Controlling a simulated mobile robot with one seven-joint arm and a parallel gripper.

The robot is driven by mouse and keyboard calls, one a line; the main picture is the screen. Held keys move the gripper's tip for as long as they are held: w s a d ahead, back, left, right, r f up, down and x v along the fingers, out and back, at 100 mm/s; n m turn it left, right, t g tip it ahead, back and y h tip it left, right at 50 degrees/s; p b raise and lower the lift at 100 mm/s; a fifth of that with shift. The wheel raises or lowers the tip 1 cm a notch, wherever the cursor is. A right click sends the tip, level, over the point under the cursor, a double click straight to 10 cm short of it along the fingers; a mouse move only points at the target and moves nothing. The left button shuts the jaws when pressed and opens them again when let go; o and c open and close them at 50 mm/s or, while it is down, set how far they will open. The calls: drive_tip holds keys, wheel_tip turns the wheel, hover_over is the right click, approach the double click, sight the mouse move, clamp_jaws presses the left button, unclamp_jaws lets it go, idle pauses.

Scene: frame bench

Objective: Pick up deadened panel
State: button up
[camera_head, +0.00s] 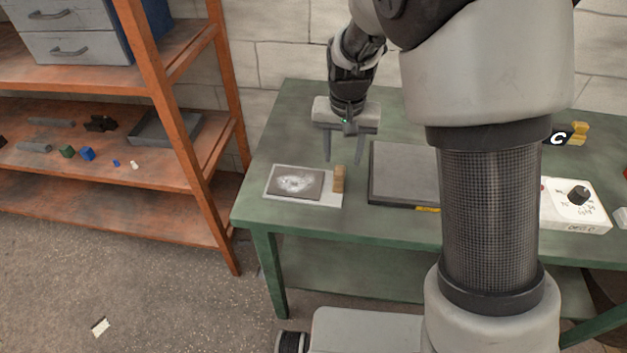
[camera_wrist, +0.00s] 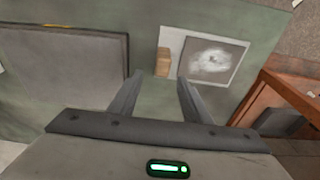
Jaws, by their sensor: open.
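A pale flat panel (camera_head: 334,199) lies near the left end of the green bench, with a dark grey square sheet (camera_head: 294,183) on it that has a whitish smudge. A small wooden block (camera_head: 339,178) stands at its right end. In the wrist view the same panel (camera_wrist: 171,42), its sheet (camera_wrist: 212,61) and the block (camera_wrist: 163,61) show beyond the fingers. A larger dark grey slab (camera_head: 403,172) lies to the right. I cannot tell by label which is the deadened panel. My gripper (camera_head: 343,160) is open, empty and above the bench behind the block; its fingers (camera_wrist: 159,77) point downward.
The dark slab (camera_wrist: 62,64) is left in the wrist view. A white box with a black knob (camera_head: 577,205) is at the right of the bench. An orange shelf (camera_head: 205,215) stands left of the bench. My arm hides part of the bench.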

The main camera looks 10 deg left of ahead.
sight(340, 170)
drive_tip(key=shift+w+f, duration=0.1)
drive_tip(key=shift+f, duration=0.6)
drive_tip(key=f, duration=0.4)
drive_tip(key=shift+s+a+f, duration=0.15)
drive_tip(key=shift+s, duration=0.05)
drive_tip(key=shift+w+f, duration=0.1)
drive_tip(key=shift+f, duration=0.35)
clamp_jaws()
